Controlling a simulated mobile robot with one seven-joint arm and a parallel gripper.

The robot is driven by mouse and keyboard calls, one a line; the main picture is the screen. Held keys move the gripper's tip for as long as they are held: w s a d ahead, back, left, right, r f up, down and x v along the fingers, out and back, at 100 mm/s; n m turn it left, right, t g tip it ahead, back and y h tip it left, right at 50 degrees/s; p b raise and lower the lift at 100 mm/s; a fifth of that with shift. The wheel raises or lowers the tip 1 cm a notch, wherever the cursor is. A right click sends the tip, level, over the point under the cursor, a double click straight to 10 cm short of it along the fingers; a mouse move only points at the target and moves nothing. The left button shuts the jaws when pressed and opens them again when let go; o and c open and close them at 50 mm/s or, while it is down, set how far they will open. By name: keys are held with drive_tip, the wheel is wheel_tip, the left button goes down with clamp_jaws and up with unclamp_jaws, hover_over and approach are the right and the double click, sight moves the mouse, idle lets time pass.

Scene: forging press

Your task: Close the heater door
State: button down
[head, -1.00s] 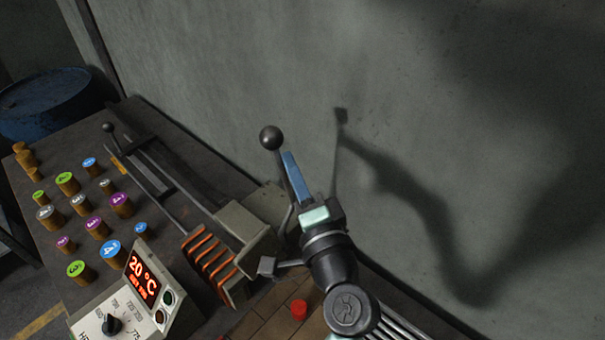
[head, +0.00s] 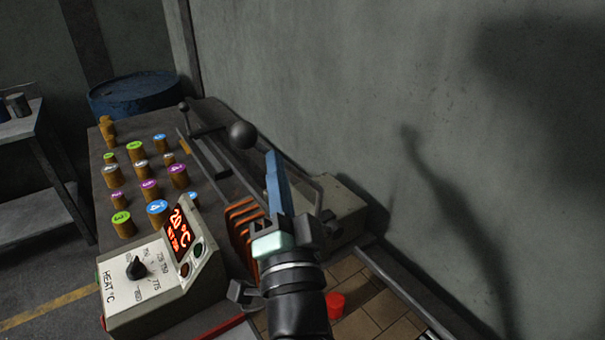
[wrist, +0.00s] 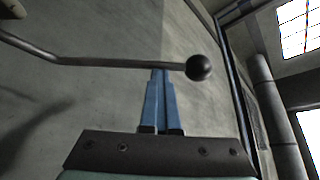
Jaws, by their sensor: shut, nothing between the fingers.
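The heater's control box (head: 160,280) is pale, with a dial and a red display reading 20 °C. Orange coils (head: 243,230) sit behind it, beside a grey-beige housing (head: 345,210). A bent metal handle rod (head: 290,168) ends in a black ball knob (head: 242,134). My gripper (head: 272,158) has blue fingers, shut and empty, with tips just right of and below the knob. In the wrist view the rod (wrist: 100,61) crosses at the fingertips (wrist: 160,72), with the knob (wrist: 199,67) to their right. I cannot tell whether they touch. Which panel is the door is unclear.
Several billets with coloured, numbered tops (head: 150,190) stand on the dark bench (head: 205,190) at left. A blue drum (head: 135,92) is behind it. A grey wall (head: 400,90) stands close on the right. A red button (head: 335,305) is low down near my arm.

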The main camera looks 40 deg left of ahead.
drive_tip(key=s+a+f+b, duration=0.2)
drive_tip(key=s+f, duration=0.2)
drive_tip(key=f, duration=0.1)
drive_tip(key=shift+s+a, duration=0.35)
idle(0.8)
